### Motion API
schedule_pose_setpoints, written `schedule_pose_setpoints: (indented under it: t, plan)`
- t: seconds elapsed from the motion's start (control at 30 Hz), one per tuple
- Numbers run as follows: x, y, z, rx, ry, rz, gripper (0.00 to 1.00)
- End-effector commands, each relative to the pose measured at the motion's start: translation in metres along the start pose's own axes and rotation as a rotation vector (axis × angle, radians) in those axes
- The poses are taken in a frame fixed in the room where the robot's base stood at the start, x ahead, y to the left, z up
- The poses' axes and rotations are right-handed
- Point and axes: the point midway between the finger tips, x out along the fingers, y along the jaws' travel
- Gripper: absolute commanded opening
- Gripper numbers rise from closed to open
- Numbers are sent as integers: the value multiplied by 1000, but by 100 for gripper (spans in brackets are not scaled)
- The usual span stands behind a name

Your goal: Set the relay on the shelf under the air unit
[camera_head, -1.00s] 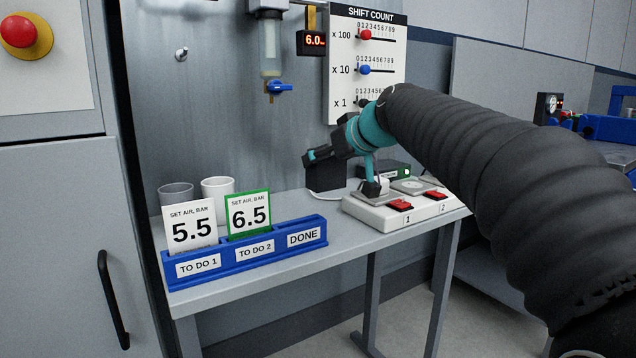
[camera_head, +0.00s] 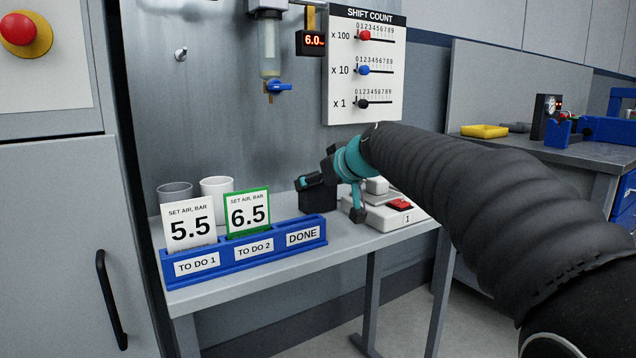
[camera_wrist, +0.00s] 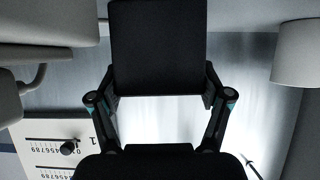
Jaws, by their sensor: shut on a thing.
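The relay, a black box (camera_head: 318,199), is held between the fingers of my gripper (camera_head: 346,190). It is low at the back of the grey shelf (camera_head: 350,239); I cannot tell whether its base touches. In the wrist view the dark relay (camera_wrist: 157,45) fills the top middle, with the fingers of my gripper (camera_wrist: 158,92) at both sides. The air unit (camera_head: 270,45), a clear bowl with a blue tap, hangs on the wall above and left of the relay. My gripper hides part of the white pad behind it.
A blue card rack (camera_head: 205,270) with two cards stands at the shelf's front left, two cups (camera_head: 217,187) behind it. A white pad (camera_head: 385,219) with a red switch lies right of the relay. The shift count board (camera_head: 345,105) hangs above.

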Motion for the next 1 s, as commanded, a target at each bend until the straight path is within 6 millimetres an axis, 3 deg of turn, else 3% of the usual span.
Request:
schedule_pose_setpoints:
  t: [0.07,0.1,0.17,0.63,1.0]
  plan:
    - [2,0,3,0,1,0,34]
    - [1,0,2,0,0,0,85]
    - [1,0,2,0,-1,0,100]
    - [-3,0,-2,0,0,0,100]
    - [-71,1,-1,0,2,2,100]
